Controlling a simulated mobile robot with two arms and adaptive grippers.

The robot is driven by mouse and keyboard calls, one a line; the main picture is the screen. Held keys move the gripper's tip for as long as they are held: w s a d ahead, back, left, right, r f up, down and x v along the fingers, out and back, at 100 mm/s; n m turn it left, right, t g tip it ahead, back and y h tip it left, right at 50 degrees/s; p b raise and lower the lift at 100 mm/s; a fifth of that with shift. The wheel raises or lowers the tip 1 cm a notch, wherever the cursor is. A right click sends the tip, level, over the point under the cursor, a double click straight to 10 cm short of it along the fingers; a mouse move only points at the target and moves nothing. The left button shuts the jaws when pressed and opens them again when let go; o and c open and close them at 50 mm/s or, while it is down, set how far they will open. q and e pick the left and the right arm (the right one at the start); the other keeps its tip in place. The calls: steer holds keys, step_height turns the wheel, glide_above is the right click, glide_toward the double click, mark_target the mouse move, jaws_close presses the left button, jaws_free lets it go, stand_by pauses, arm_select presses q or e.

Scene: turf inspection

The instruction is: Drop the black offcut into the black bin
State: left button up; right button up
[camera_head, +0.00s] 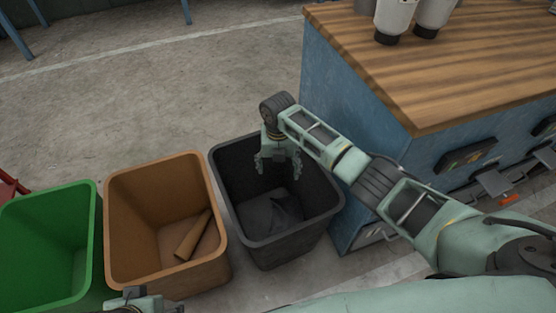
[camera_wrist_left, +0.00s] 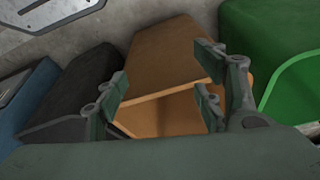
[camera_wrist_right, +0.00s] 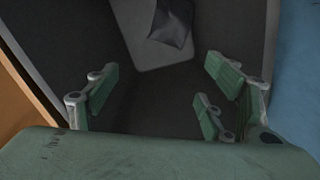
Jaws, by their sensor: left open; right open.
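The black bin (camera_head: 222,181) stands between the brown bin and the blue cabinet. The black offcut (camera_head: 288,212), a dark crumpled-looking piece, lies on the bin's floor. In the right wrist view the offcut (camera_wrist_right: 172,22) shows at the top on the lighter bin floor. My right gripper (camera_head: 278,168) points down into the mouth of the black bin, open and empty, above and apart from the offcut. My left gripper (camera_wrist_left: 160,95) is open and empty, with the brown bin showing beyond its fingers. Only a little of it shows at the bottom of the head view.
The brown bin (camera_head: 112,232) holds a brown piece (camera_head: 193,236). A green bin (camera_head: 95,228) stands left of it. A blue cabinet (camera_head: 325,120) with a wooden top (camera_head: 450,75) stands at the right, close to my right arm. Open concrete floor (camera_head: 170,90) lies behind the bins.

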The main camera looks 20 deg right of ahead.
arm_select(q)
steer(key=shift+w+d+f+p, duration=0.1)
steer(key=shift+w+f+p, duration=0.15)
steer(key=shift+f+p, duration=0.15)
arm_select(e)
steer(key=shift+r, duration=0.9)
step_height(320, 180, up, 12)
